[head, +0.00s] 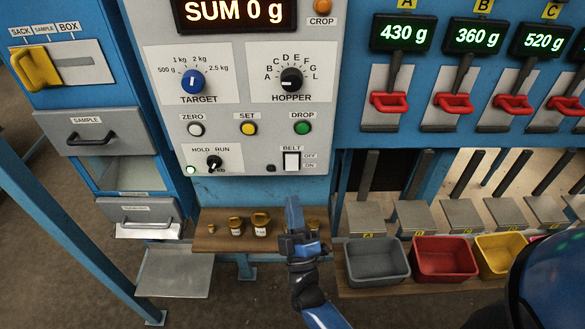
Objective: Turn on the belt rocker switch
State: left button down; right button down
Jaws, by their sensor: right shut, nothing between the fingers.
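The belt rocker switch (291,161) is a small white rocker in a dark frame, low on the grey control panel (240,150) in the head view. It sits under the label BELT, with OFF beside its upper half and ON beside its lower half. I cannot tell which half is pressed in. My right gripper (292,203) is shut and empty, pointing up in the picture. Its fingertips appear just below the switch, apart from it, and no part of the switch is hidden. My left gripper is not in view.
A small dark knob (271,168) is left of the switch. The HOLD/RUN knob (214,162) and ZERO, SET and DROP buttons are nearby. Behind my gripper, a brown shelf (212,242) holds small yellow-topped weights. Grey, red (444,258) and yellow bins stand to the right.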

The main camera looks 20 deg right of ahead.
aim_at(289, 161)
jog(key=w+d+f+b, duration=0.1)
jog(key=w+d+b, duration=0.1)
jog(key=w+b, duration=0.3)
jog(key=shift+w+d, duration=0.15)
jog(key=shift+w, duration=1.6)
jog(key=shift+w+d+f, duration=0.15)
jog(key=shift+w+d, duration=0.05)
jog(key=shift+w, duration=0.5)
dwell(1.9)
jog(key=shift+s, duration=0.15)
jog(key=shift+s+a+p, duration=0.25)
jog(key=shift+s+p, duration=0.15)
jog(key=shift+s, duration=0.25)
